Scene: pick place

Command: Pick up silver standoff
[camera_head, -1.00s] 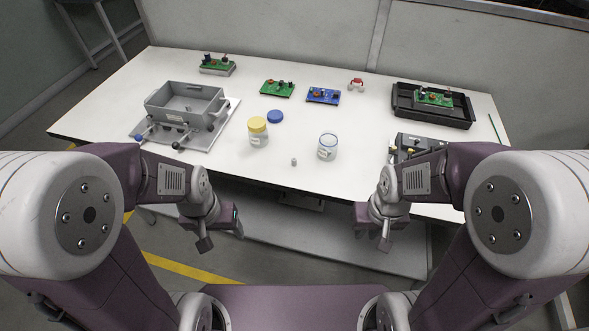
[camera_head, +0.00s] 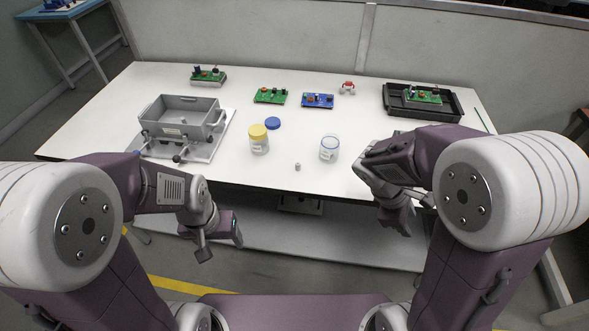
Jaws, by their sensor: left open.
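A small silver standoff (camera_head: 298,167) stands on the white table near its front edge, in front of the clear jar. My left gripper (camera_head: 221,249) is open and empty, below and in front of the table edge, to the left of the standoff and apart from it. My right gripper (camera_head: 398,220) hangs at the front edge of the table, to the right of the standoff and apart from it. Whether its jaws are open cannot be made out.
A grey bin (camera_head: 182,104) is at left and a black tray (camera_head: 462,107) at back right. Green and blue circuit boards (camera_head: 318,101) lie at the back.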

